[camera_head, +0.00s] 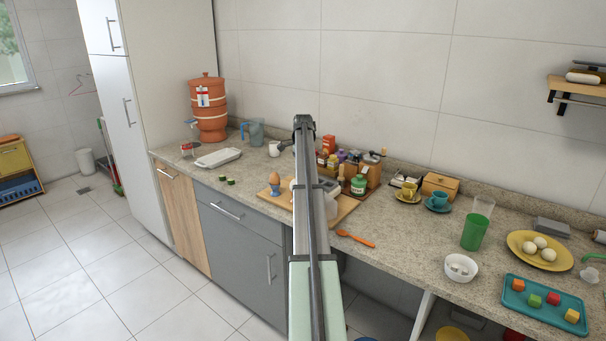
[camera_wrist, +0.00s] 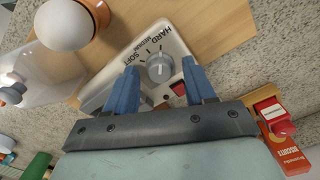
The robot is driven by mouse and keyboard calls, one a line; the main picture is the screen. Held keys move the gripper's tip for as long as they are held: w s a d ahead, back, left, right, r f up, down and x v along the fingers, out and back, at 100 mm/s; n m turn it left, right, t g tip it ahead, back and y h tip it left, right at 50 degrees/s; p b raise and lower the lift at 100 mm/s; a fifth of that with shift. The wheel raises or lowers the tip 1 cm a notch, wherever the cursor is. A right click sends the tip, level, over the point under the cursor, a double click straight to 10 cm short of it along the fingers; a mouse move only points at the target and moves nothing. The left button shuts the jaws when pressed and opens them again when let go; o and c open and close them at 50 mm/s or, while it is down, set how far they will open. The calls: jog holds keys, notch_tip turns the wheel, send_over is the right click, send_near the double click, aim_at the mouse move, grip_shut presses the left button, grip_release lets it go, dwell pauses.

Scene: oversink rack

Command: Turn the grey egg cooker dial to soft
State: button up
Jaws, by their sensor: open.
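The egg cooker (camera_wrist: 112,84) shows in the wrist view as a pale grey-white body with HARD, MEDIUM and SOFT printed in an arc. Its round grey dial (camera_wrist: 157,66) has a light pointer line; I cannot tell surely which word it points at. A red switch (camera_wrist: 178,89) sits beside the dial. My gripper (camera_wrist: 160,67) is open, its two blue fingers on either side of the dial; whether they touch it is unclear. In the head view my arm hides most of the egg cooker (camera_head: 331,206) on its wooden board (camera_head: 347,208).
An egg in an orange cup (camera_wrist: 98,12) stands near the cooker, also seen in the head view (camera_head: 274,185). Spice jars and a rack (camera_head: 372,176) stand behind. An orange spoon (camera_head: 355,238) lies in front at right.

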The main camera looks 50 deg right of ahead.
jog(key=shift+f, duration=0.15)
grip_shut()
dwell(0.5)
